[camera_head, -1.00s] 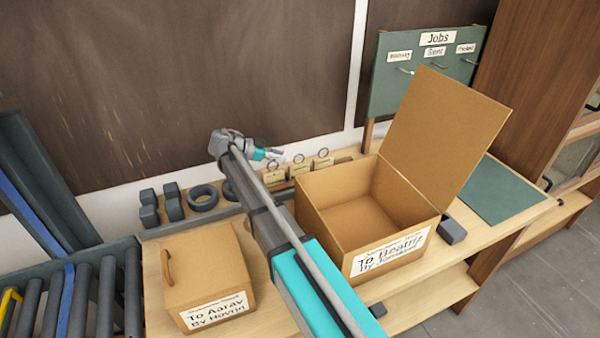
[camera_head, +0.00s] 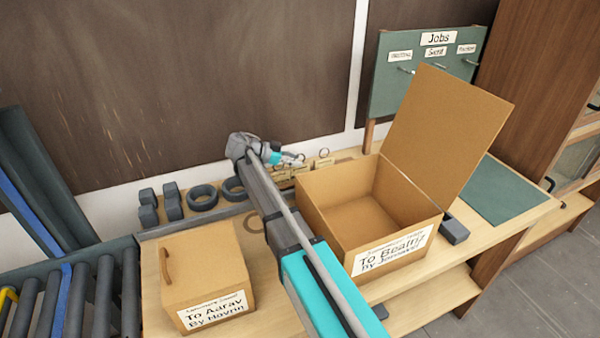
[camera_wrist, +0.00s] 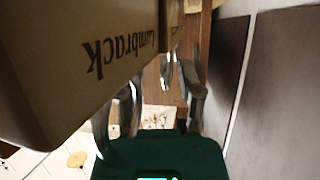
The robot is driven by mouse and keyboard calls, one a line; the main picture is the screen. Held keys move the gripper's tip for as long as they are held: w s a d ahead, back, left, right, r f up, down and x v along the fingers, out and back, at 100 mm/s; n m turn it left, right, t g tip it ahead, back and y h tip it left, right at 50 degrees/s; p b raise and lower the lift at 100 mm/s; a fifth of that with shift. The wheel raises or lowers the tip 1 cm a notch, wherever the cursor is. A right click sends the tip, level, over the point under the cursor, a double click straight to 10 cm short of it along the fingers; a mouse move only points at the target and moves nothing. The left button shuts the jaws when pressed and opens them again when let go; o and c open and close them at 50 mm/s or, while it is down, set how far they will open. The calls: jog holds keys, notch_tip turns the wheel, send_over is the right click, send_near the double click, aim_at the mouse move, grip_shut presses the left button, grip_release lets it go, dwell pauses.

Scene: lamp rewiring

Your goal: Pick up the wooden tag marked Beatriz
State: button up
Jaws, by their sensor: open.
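Small tan wooden tags with metal rings stand in a row at the back of the bench in the head view. The rightmost tag (camera_head: 322,163) shows best; the others are partly hidden behind my gripper (camera_head: 296,159). Their names are too small to read, so I cannot tell which is marked Beatriz. My gripper is open and empty, at the tags. In the wrist view its fingers (camera_wrist: 163,88) are apart beside a large tan block (camera_wrist: 90,60) marked "Lumbrack" upside down. I cannot tell whether they touch it.
The open carton "To Beatriz" (camera_head: 318,208) stands right of my arm, its flap raised. The closed box "To Aarav" (camera_head: 205,268) is at the front left. Dark rings (camera_head: 202,198) and blocks lie behind it. A green Jobs board (camera_head: 388,98) stands at the back right.

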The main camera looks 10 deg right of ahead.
jog(key=shift+f, duration=0.2)
grip_shut()
dwell(0.5)
